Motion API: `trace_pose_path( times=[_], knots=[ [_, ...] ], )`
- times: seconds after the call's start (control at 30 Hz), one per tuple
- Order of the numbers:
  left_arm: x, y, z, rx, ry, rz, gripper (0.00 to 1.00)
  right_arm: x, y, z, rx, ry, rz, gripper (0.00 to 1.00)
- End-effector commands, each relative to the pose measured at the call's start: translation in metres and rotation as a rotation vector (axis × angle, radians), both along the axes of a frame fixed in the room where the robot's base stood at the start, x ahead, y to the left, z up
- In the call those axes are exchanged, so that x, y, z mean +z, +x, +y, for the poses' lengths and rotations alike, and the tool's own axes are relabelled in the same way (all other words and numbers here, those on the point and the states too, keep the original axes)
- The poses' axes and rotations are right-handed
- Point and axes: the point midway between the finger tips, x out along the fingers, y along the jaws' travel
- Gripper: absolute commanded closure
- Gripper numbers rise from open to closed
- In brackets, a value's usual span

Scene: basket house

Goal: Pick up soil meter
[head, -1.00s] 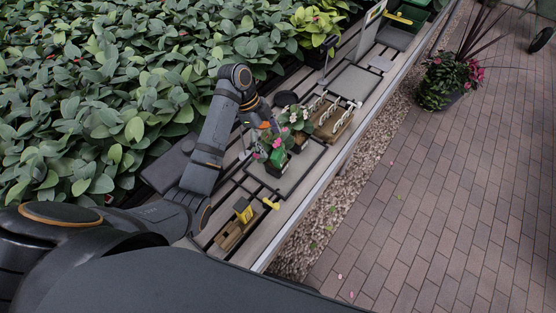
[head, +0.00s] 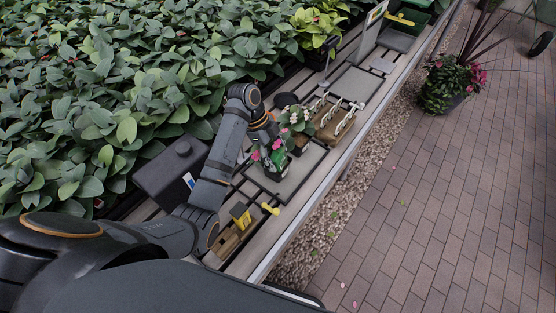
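A small yellow boxy item with a dark face (head: 240,214), which looks like the soil meter, stands upright at the wooden holder (head: 228,241) near the bench's front end. My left arm reaches over the bench from the left, past this item. My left gripper (head: 275,139) points down by the potted pink flowers (head: 278,158), well beyond the yellow item and apart from it. Its fingertips are small, dark and partly hidden by leaves, so I cannot tell whether they are open. My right gripper is out of view.
A yellow-handled tool (head: 270,208) lies beside the yellow item. White-flowered plants (head: 298,119) and a wooden rack (head: 335,123) stand farther along the bench. A dark box (head: 172,168) lies left of my arm. Brick paving (head: 440,200) on the right is open.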

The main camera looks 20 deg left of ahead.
Motion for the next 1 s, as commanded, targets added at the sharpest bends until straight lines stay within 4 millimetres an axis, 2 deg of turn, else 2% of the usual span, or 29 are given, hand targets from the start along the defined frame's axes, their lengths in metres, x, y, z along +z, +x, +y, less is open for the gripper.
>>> trace_pose_path(
  times=[0.03,0.3,0.77,0.87,0.93,1.0],
  knots=[
    [0.0,0.0,0.0,0.0,0.0,0.0,0.44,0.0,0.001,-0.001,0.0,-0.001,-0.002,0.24],
    [0.0,0.0,0.0,0.0,0.0,0.001,0.8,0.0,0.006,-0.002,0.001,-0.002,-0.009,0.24],
    [0.004,0.0,0.0,-0.001,-0.001,0.002,0.81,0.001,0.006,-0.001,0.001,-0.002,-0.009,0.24],
    [0.016,0.0,0.0,-0.002,-0.001,-0.001,0.94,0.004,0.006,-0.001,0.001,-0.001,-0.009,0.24],
    [0.028,0.0,0.0,-0.001,0.0,-0.001,0.94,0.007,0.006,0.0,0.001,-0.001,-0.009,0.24],
    [0.047,0.0,0.0,0.0,0.0,0.002,0.94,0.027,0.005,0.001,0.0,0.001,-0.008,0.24]
  ],
)
